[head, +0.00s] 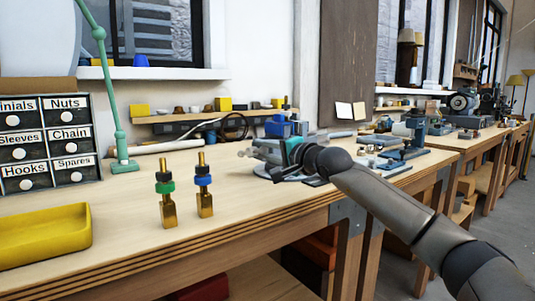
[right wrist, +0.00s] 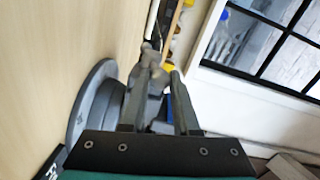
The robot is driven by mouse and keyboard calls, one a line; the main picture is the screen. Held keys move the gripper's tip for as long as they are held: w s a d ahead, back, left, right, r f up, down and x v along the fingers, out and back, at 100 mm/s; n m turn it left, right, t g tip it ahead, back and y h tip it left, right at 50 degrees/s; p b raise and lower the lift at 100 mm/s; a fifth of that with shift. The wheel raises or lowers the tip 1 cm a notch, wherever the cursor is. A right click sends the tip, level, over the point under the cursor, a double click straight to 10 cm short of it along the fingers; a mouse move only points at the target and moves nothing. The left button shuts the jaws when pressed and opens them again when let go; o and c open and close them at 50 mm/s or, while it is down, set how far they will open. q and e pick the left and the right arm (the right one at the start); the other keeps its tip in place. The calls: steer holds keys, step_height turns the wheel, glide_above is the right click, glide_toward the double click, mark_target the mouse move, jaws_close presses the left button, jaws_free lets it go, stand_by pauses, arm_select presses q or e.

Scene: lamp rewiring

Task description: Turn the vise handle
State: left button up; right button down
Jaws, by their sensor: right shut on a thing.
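The round base (right wrist: 92,100) also shows at left in the right wrist view. My right gripper (head: 264,149) reaches over the vise from the right and covers much of it. In the right wrist view the fingers of my right gripper (right wrist: 157,95) are shut on a grey metal part of the vise, seemingly the vise handle (right wrist: 151,62). The handle's ends are hard to make out. My left gripper is not in view.
A yellow tray (head: 60,240), a labelled drawer cabinet (head: 48,143) and a green lamp arm (head: 113,110) are farther left. The bench between is clear.

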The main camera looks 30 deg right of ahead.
steer(key=shift+w+a+f, duration=0.1)
steer(key=shift+a+f, duration=0.3)
steer(key=shift+a, duration=0.1)
steer(key=c, duration=1)
jaws_free()
steer(key=shift+o, duration=0.7)
steer(key=shift+w+a, duration=0.1)
steer(key=shift+w, duration=0.1)
steer(key=shift+o, duration=1)
steer(key=shift+s+d+r, duration=0.1)
steer(key=shift+d+r, duration=0.1)
steer(key=shift+d, duration=0.05)
steer(key=shift+s, duration=0.1)
